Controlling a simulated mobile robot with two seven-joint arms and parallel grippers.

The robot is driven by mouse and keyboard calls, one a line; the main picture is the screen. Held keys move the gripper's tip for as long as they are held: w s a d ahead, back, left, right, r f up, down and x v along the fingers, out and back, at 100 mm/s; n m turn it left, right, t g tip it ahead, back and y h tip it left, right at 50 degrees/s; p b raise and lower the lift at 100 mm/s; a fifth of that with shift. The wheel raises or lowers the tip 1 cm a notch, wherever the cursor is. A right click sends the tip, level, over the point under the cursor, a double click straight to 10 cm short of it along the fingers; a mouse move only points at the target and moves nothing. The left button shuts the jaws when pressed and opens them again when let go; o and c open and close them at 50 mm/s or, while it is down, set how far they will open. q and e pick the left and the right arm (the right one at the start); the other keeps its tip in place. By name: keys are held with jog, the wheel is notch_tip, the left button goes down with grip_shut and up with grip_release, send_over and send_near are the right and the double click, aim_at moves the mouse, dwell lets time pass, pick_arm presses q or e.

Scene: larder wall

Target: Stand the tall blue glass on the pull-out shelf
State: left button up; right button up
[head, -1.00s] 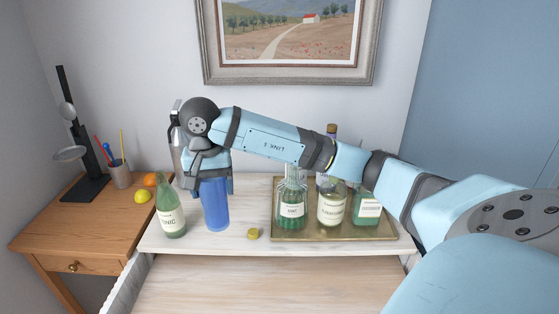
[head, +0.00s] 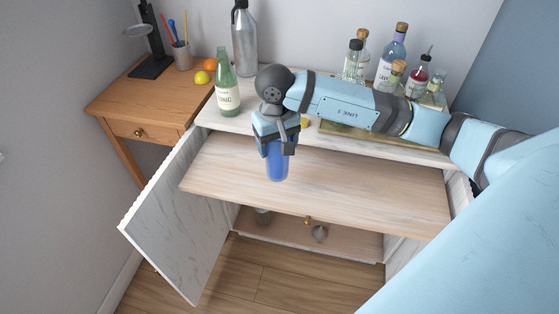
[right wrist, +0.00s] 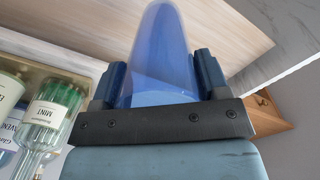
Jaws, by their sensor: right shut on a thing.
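The tall blue glass (head: 278,168) is held upright by my right gripper (head: 277,146) over the left part of the pull-out shelf (head: 350,185), in the head view. Whether its base touches the shelf cannot be told. In the right wrist view the glass (right wrist: 160,55) is between the two fingers of my right gripper (right wrist: 158,80), which is shut on it. The pull-out shelf is pale wood, extended from the cabinet and otherwise bare. My left gripper is not in view.
The marble cabinet top holds a green tonic bottle (head: 228,90), a steel bottle (head: 244,40) and a brass tray (head: 345,134) with several bottles. An open cabinet door (head: 175,220) stands at the left. A wooden side table (head: 115,100) is beyond it. The shelf's right part is clear.

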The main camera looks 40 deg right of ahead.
aim_at(277, 168)
notch_tip(277, 168, down, 4)
jog(key=shift+r, duration=0.1)
notch_tip(277, 168, down, 4)
jog(key=shift+f, duration=0.25)
jog(key=shift+f, duration=0.25)
jog(key=o, duration=1.1)
jog(key=shift+r, duration=0.1)
